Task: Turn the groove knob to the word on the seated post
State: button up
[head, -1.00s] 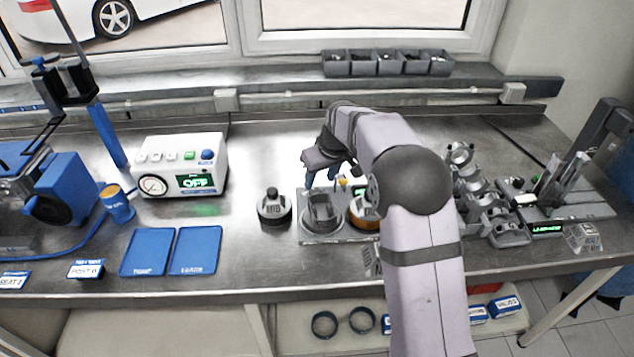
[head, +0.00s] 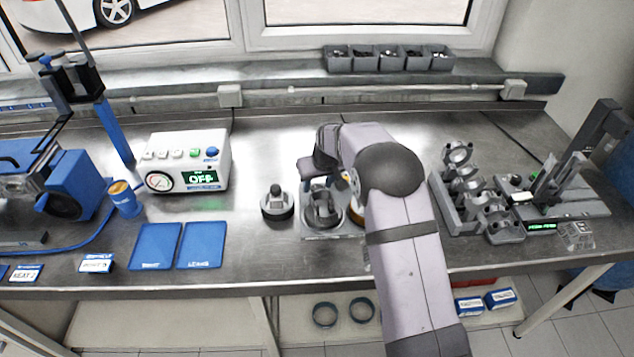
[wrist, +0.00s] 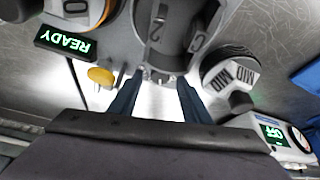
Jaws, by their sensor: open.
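A round dark knob with a pale ring and the word MID on it (head: 277,205) stands left of a grey fixture. It also shows in the wrist view (wrist: 231,70), upside down, and I take it to be the groove knob. The fixture (head: 338,235) holds a dark round seated part (head: 322,212), seen from above in the wrist view (wrist: 174,25); I cannot read a word on it. My gripper (wrist: 158,84) is open and empty, its two blue fingers apart near the fixture's edge. In the head view my gripper (head: 317,174) is partly hidden by my arm.
An orange-ringed round part (head: 355,212) is at the fixture's right, partly behind my arm. A green READY display (wrist: 66,44) and yellow button (wrist: 101,77) are near the fixture. A white box reading OFF (head: 188,160) and blue mats (head: 155,246) lie left. Metal cradles (head: 470,200) stand right.

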jog(key=shift+x, duration=0.95)
jog(key=c, duration=1)
jog(key=n+b, duration=0.1)
jog(key=n+y+b, duration=0.1)
jog(key=shift+d+f+n+b, duration=0.1)
jog(key=shift+f+n+b, duration=0.1)
jog(key=shift+n+b, duration=0.1)
jog(key=shift+w+r+n+g+y+b, duration=0.1)
jog(key=shift+n+g+y+b, duration=0.1)
jog(key=shift+n+b, duration=0.3)
jog(key=shift+r+n+g+y+b, duration=0.1)
jog(key=shift+n+y+b, duration=0.1)
jog(key=shift+n+b, duration=0.25)
